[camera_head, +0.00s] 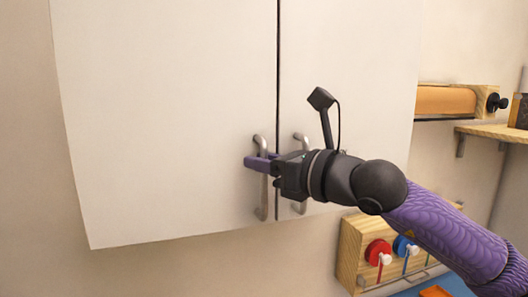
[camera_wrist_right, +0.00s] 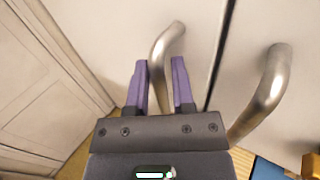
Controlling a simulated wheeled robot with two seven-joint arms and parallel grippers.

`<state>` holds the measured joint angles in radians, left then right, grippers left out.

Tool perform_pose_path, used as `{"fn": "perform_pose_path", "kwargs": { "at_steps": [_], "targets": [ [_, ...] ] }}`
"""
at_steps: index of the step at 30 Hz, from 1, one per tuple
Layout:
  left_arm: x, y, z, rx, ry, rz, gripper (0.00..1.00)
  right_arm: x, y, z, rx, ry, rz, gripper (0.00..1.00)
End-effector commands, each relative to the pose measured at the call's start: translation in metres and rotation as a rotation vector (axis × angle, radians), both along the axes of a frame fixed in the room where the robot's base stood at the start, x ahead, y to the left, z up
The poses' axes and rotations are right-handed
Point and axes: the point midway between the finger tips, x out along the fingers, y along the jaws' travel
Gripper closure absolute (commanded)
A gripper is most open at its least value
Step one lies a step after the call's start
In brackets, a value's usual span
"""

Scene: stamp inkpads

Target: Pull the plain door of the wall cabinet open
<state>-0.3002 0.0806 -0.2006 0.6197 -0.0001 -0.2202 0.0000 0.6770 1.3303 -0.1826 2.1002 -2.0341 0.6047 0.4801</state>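The wall cabinet has a pale left door (camera_head: 165,120) and a pale right door (camera_head: 350,75), both plain-faced. A narrow dark seam lies between them, and both look closed. My right gripper (camera_head: 253,163) is at the left door's vertical metal handle (camera_head: 262,205). In the right wrist view the purple fingers (camera_wrist_right: 160,64) are apart, one on each side of that handle (camera_wrist_right: 161,50). Gaps show beside the bar, though firm contact is hard to judge. The right door's handle (camera_head: 299,207) is just right of the gripper, partly hidden by it. My left gripper is out of view.
Below the cabinet at right is a wooden board (camera_head: 352,250) with a red knob (camera_head: 376,252) and a blue knob (camera_head: 402,245). A wooden shelf (camera_head: 495,131) is on the right wall. Space left of the cabinet is bare wall.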

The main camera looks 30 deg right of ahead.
Motion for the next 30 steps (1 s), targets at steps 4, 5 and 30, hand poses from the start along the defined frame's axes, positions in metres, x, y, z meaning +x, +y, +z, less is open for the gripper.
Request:
{"fn": "perform_pose_path", "kwargs": {
  "at_steps": [4,5,30],
  "targets": [
    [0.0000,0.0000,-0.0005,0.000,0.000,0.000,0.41,-0.0002,-0.0002,-0.0003,0.000,0.000,0.000,0.79],
    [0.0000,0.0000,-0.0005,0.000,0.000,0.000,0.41,-0.0002,-0.0002,-0.0003,0.000,0.000,0.000,0.85],
    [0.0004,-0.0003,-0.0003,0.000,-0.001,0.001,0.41,-0.0004,-0.0006,0.0009,0.000,-0.002,-0.001,1.00]
  ]
}}
